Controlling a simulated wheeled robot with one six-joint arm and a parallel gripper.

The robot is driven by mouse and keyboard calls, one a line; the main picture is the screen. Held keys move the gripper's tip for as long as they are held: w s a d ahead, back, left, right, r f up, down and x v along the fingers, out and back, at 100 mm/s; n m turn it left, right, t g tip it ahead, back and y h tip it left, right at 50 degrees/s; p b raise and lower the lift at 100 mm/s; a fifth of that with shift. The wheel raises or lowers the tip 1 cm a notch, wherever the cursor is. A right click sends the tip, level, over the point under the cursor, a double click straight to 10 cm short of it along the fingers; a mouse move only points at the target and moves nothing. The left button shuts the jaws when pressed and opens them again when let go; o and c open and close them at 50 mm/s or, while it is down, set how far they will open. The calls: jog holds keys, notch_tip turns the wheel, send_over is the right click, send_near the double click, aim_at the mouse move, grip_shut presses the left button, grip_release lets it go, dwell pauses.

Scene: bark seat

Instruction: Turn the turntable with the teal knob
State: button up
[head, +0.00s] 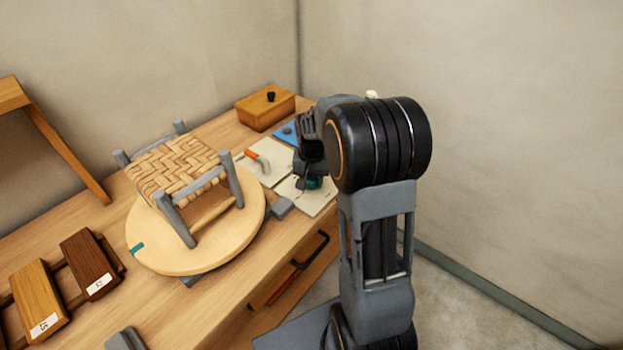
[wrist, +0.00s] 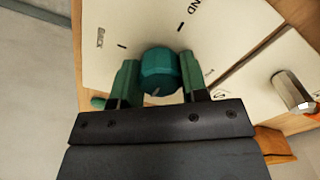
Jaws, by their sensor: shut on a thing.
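The teal knob (wrist: 160,72) sits on a pale panel with dark lettering, seen in the wrist view. My gripper (wrist: 156,80) has one green finger on each side of the knob and is shut on it. In the head view my gripper (head: 312,181) is low over the panel (head: 318,201), and my arm hides part of it. The round wooden turntable (head: 190,259) stands left of the panel, with a teal mark on its front left edge. A small seat with grey posts and a woven bark top (head: 172,168) stands on the turntable.
A wooden box with a black knob (head: 265,108) stands at the back of the bench. An orange-handled tool (head: 257,157) lies on a pale panel. Two labelled wooden blocks (head: 89,262) lie at the left. A drawer handle (head: 310,249) juts from the bench front.

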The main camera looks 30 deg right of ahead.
jog(key=o, duration=0.9)
notch_tip(320, 180, up, 14)
jog(key=shift+f+p, duration=0.1)
jog(key=shift+p, duration=0.3)
jog(key=s+a+n+t+p, duration=0.1)
jog(key=s+a+n, duration=0.1)
jog(key=s, duration=0.3)
jog(key=s+a+n+t+p, duration=0.1)
jog(key=s+a+n, duration=0.1)
jog(key=s+a, duration=0.2)
jog(key=s+a+f+n+t, duration=0.1)
jog(key=s+a+n, duration=0.1)
jog(key=s, duration=0.5)
jog(key=shift+s+a+t+p, duration=0.15)
jog(key=shift+a+t+p, duration=0.2)
jog(key=shift+a, duration=0.45)
